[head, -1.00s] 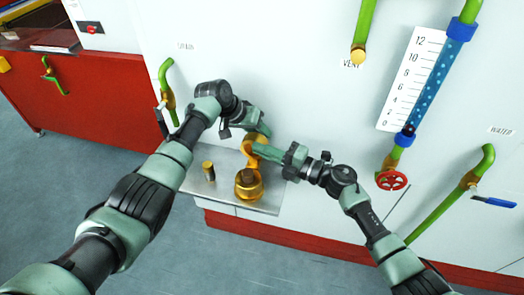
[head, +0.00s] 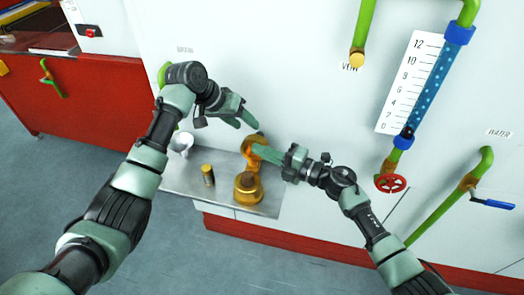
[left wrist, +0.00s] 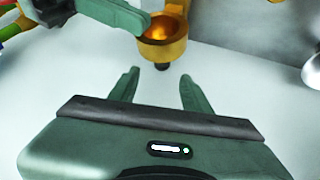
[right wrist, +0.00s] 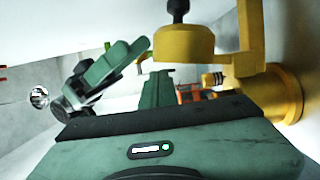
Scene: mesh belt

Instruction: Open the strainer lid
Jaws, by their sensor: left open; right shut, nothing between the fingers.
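The brass strainer body (head: 248,192) stands on the metal shelf, with a darker round top. Its brass lid (head: 260,139) appears swung up behind the body, near the wall. The left wrist view shows a hollow orange-brass cup, apparently the lid (left wrist: 163,46), with a black knob behind it. The right wrist view shows the lid (right wrist: 185,45) on its arm. My right gripper (head: 257,152) is shut, its fingertips close beside the lid; contact is unclear. My left gripper (head: 246,122) is open and empty, above and left of the lid, apart from it.
A small dark cylinder with a brass top (head: 207,175) and a whitish cup (head: 182,143) stand on the metal shelf (head: 230,207). The white wall is close behind. A red handwheel (head: 391,183) and green pipes are at the right.

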